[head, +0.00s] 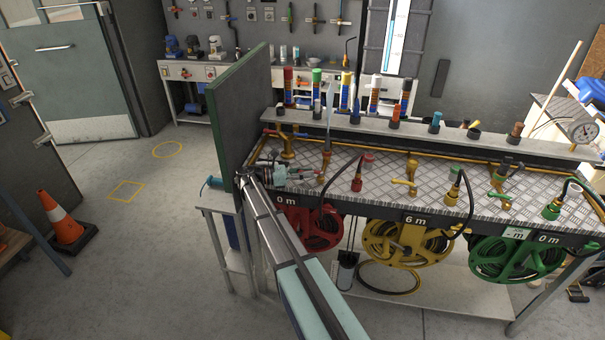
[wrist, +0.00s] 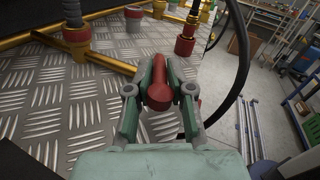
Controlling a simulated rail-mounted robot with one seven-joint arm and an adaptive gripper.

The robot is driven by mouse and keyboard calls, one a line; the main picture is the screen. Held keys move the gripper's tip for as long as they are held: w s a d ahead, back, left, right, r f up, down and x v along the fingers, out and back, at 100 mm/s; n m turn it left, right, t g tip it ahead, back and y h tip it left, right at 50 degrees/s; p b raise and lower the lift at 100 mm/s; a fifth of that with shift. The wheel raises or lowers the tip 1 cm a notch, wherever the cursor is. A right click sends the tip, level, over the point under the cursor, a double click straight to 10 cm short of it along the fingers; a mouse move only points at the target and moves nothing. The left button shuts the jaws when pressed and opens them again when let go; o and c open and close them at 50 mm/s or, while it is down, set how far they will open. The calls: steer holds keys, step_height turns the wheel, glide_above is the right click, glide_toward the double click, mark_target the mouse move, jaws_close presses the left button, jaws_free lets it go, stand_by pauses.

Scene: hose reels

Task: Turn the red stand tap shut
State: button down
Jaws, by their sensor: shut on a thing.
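The red tap lever (wrist: 161,92) lies between the two fingers of my gripper (wrist: 159,74) in the wrist view. The fingers are closed on it from both sides, and its rounded end points toward the wrist camera. In the head view my gripper (head: 308,174) is low over the tread-plate bench top, at the left end above the red reel (head: 312,228) marked 0 m. The tap's lower part is hidden by the gripper, so its turn angle is hard to tell.
A green upright panel (head: 240,110) stands close left of my arm. Yellow pipes, hose couplings, a yellow tap (head: 405,183) and black hoses crowd the bench to the right. The yellow reel (head: 408,246) and green reel (head: 517,257) hang below. A black hose (wrist: 239,70) curves right of the gripper.

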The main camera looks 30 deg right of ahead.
steer(key=c, duration=1.2)
jaws_free()
steer(key=shift+o, duration=0.2)
steer(key=v, duration=1.2)
